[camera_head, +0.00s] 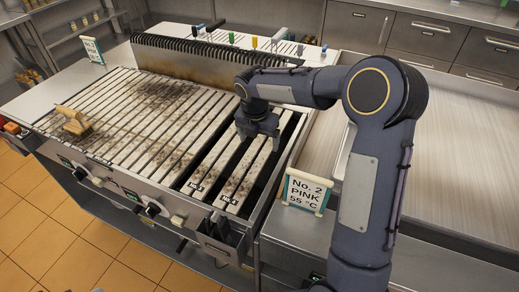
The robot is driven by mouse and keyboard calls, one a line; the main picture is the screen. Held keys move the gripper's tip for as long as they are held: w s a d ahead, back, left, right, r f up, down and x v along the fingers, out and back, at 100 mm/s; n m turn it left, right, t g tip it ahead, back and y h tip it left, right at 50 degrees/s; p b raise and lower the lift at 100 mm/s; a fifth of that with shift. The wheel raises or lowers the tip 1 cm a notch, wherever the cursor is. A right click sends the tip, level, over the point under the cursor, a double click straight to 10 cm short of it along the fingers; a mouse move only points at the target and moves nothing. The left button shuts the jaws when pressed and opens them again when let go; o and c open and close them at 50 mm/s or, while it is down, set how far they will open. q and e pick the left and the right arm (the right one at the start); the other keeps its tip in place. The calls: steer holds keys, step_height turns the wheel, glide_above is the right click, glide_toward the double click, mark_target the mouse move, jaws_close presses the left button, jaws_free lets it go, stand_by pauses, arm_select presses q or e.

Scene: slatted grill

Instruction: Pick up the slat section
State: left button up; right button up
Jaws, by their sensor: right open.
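The slatted grill (130,115) has long pale slats with dark scorch marks. At its right end, several slats stand apart with wide dark gaps between them, and one such slat section (240,180) has a small label at its front end. My right gripper (258,132) is open, pointing down over the rear part of these right-hand slats. Its fingers are small in view, and I cannot tell whether they touch a slat. The gripper and forearm hide the slats' rear ends. My left gripper is not in view.
A wooden-handled tool (74,121) lies on the grill's left side. A sign reading "No. 2 PINK 55 °C" (305,191) stands right of the grill. A dark slotted rack (200,52) runs along the back. Knobs (152,210) line the front edge.

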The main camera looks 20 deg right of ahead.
mark_target(259, 149)
steer(key=f, duration=0.2)
steer(key=w+f, duration=0.1)
steer(key=f, duration=0.1)
steer(key=shift+d+p, duration=0.3)
steer(key=shift+p, duration=0.1)
steer(key=shift+f, duration=0.45)
steer(key=c, duration=1.4)
steer(key=shift+r, duration=0.1)
steer(key=shift+w+r, duration=0.1)
steer(key=shift+r, duration=0.15)
step_height(259, 149, up, 10)
steer(key=shift+f+b, duration=0.25)
steer(key=shift+b, duration=0.15)
steer(key=shift+r, duration=0.1)
